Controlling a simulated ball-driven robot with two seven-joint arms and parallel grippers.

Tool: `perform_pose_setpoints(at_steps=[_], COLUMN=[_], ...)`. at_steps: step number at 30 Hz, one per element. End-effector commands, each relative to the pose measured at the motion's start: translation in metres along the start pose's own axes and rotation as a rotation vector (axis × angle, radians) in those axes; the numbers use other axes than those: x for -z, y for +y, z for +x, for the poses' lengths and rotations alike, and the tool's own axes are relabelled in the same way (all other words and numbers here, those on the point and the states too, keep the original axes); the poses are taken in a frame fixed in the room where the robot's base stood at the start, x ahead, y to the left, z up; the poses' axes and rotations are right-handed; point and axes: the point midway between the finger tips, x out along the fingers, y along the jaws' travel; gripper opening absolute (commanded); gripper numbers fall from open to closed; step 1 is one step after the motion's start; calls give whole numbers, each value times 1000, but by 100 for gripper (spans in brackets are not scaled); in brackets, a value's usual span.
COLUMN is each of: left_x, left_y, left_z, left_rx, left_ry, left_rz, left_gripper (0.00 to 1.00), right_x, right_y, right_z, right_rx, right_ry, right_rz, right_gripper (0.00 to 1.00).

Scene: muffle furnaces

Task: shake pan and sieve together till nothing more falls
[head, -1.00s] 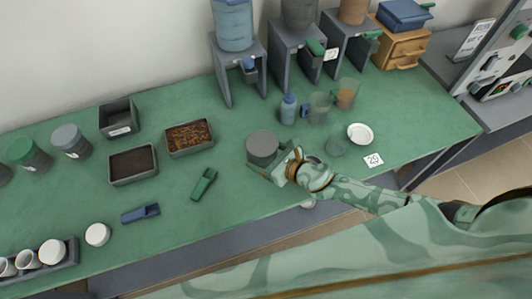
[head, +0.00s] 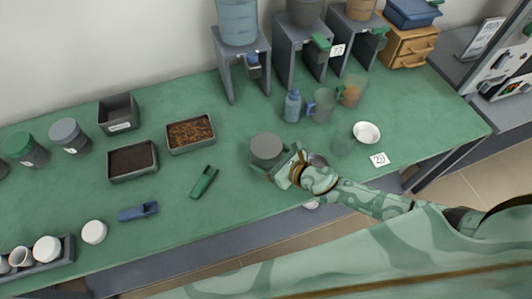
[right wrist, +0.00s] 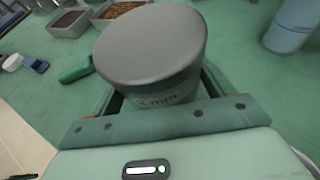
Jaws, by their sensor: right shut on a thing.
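A grey round sieve stack (head: 267,148) with a smooth, closed grey top is at the middle of the bench, between the fingers of my right gripper (head: 276,163). In the right wrist view the stack (right wrist: 150,45) fills the middle, with "2 mm" marked on its side. My right gripper (right wrist: 160,108) is shut on it. The lower part is hidden behind the gripper, so I cannot make out the pan apart from the sieve, nor whether anything is falling. My left gripper is not in view.
Left of the stack are a tray of brown grains (head: 190,134), a tray of dark soil (head: 132,161), a green scoop (head: 204,182) and a blue scoop (head: 138,211). A blue bottle (head: 292,106), clear jugs (head: 322,106) and a white bowl (head: 367,132) stand to the right.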

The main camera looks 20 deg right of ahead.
Motion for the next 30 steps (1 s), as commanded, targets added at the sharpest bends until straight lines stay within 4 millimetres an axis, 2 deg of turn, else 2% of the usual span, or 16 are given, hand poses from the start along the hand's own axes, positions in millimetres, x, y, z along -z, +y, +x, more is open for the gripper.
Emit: perform_pose_setpoints(at_steps=[7, 16, 25, 30], left_x=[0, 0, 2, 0], left_y=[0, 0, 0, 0], left_z=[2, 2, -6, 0], left_rx=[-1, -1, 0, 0], left_ry=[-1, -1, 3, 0], left_rz=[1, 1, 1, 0], left_gripper=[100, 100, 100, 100], right_x=[2, 1, -5, 1], right_y=[-9, -9, 13, 0], right_z=[-5, -5, 7, 1], right_rx=[0, 0, 0, 2], right_ry=[0, -1, -2, 1], right_rz=[-1, 0, 0, -2], right_gripper=[45, 45, 45, 45])
